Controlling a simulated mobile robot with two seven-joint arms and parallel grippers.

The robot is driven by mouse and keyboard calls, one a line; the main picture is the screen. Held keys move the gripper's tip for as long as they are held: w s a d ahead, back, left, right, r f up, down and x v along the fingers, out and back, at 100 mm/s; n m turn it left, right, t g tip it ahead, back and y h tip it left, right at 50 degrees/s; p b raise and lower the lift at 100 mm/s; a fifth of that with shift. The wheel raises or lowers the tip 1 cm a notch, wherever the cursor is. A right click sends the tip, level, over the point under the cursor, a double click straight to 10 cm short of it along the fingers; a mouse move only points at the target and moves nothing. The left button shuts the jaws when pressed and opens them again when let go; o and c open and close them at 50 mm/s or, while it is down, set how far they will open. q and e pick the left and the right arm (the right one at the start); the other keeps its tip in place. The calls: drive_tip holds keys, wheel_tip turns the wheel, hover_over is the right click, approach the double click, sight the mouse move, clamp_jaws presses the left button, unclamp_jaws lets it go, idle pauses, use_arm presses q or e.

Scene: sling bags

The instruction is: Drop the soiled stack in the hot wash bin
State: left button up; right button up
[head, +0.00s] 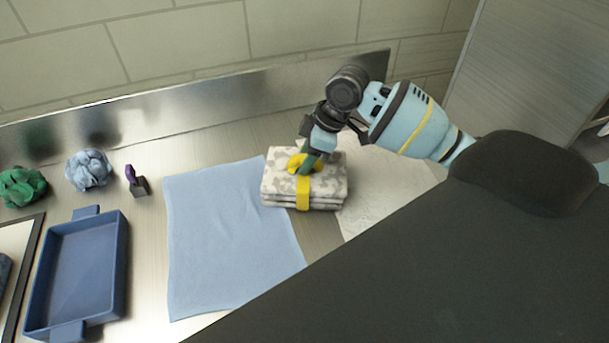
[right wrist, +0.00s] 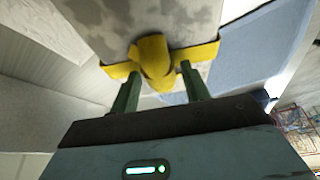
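A folded stack (head: 330,185) of grey-and-white patterned cloth, tied with a yellow band, sits on the counter between a blue cloth and a white sheet. My right gripper (head: 308,160) is over its top at the yellow knot. In the right wrist view, the two green fingers of my right gripper (right wrist: 158,83) stand apart on either side of the yellow knot (right wrist: 153,60), with small gaps showing. The patterned stack (right wrist: 115,20) fills the top of that view. My left gripper is not in view. I cannot identify a hot wash bin.
The blue cloth (head: 220,240) lies flat left of the stack, the white sheet (head: 385,185) right. A blue tray (head: 82,270), a green crumpled cloth (head: 22,187), a pale blue crumpled cloth (head: 88,169) and a small purple-and-black item (head: 137,182) are further left. A metal backsplash (head: 180,115) runs behind.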

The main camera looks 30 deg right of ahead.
clamp_jaws()
drive_tip(key=shift+r, duration=0.1)
idle(1.1)
